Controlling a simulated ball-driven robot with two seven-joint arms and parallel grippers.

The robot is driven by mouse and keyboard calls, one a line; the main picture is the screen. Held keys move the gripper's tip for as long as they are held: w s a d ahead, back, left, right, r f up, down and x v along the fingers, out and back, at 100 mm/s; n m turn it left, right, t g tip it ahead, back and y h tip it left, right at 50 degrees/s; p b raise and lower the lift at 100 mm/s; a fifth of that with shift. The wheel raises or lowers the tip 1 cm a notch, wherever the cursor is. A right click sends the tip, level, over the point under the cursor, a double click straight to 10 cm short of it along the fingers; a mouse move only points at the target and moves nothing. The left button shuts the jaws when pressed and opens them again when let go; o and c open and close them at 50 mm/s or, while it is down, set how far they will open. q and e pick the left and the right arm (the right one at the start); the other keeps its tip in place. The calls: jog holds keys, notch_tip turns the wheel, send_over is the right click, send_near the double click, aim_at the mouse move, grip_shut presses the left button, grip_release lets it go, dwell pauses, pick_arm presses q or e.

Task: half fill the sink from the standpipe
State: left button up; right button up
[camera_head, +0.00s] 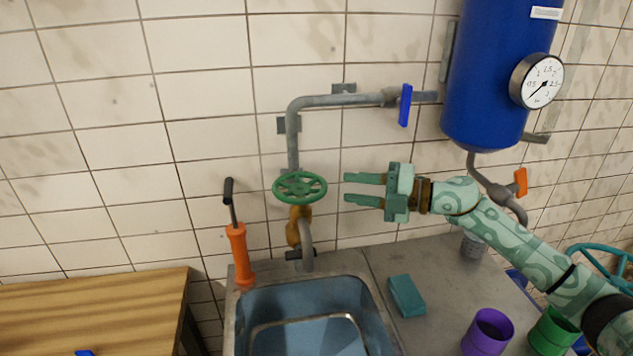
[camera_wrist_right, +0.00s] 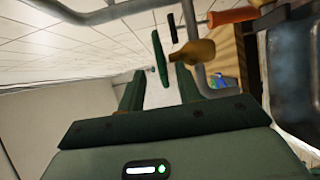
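The standpipe (camera_head: 292,145) runs down the tiled wall to a brass valve body with a green handwheel (camera_head: 300,187). A grey spout (camera_head: 307,245) bends down over the back of the sink (camera_head: 262,291). The basin looks blue inside, with a pale line around its inner walls; I cannot tell whether it holds water. No stream shows at the spout. My right gripper (camera_head: 347,189) is open and empty, just right of the handwheel and apart from it. In the right wrist view the handwheel (camera_wrist_right: 160,60) shows edge-on beyond the fingertips. My left gripper is not in view.
A blue lever (camera_head: 405,105) sits on the upper pipe, beside a blue tank (camera_head: 490,75) with a gauge (camera_head: 537,81). An orange hand pump (camera_head: 240,255) stands left of the sink. A teal sponge (camera_head: 406,295) and purple cup (camera_head: 487,332) are on the counter. A wooden table (camera_head: 95,305) is left.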

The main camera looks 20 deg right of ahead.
aim_at(300, 187)
jog(key=x, duration=0.9)
jog(key=shift+p, duration=0.3)
grip_shut()
